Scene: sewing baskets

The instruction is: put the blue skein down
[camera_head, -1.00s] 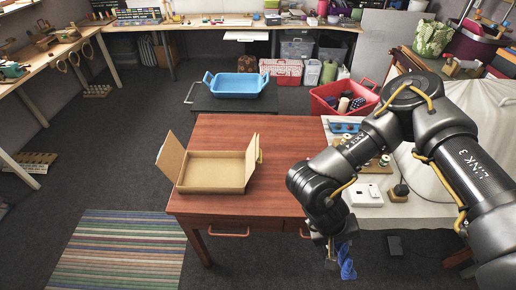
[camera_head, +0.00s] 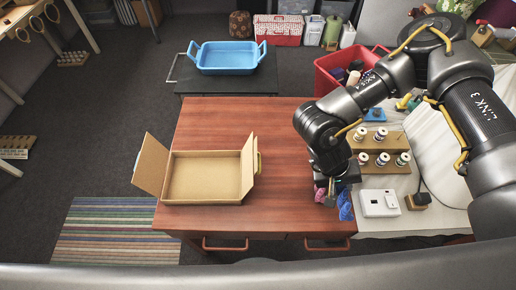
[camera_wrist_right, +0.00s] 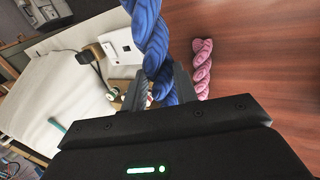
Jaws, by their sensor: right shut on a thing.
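The blue skein (camera_head: 345,205) is a twisted hank held in my right gripper (camera_head: 335,190), near the right front edge of the red-brown table (camera_head: 285,140). In the right wrist view the blue skein (camera_wrist_right: 148,35) runs up from between the fingers (camera_wrist_right: 160,88), which are shut on it. A pink skein (camera_head: 320,193) lies on the table just left of the blue one, partly hidden by my gripper; it also shows in the right wrist view (camera_wrist_right: 202,68), apart from the blue skein. My left gripper is out of view.
An open cardboard box (camera_head: 205,177) stands on the table's left. A white-topped table with a spool rack (camera_head: 375,142) and a white box (camera_head: 379,203) adjoins at right. A blue tray (camera_head: 230,58) is behind. The table's middle is clear.

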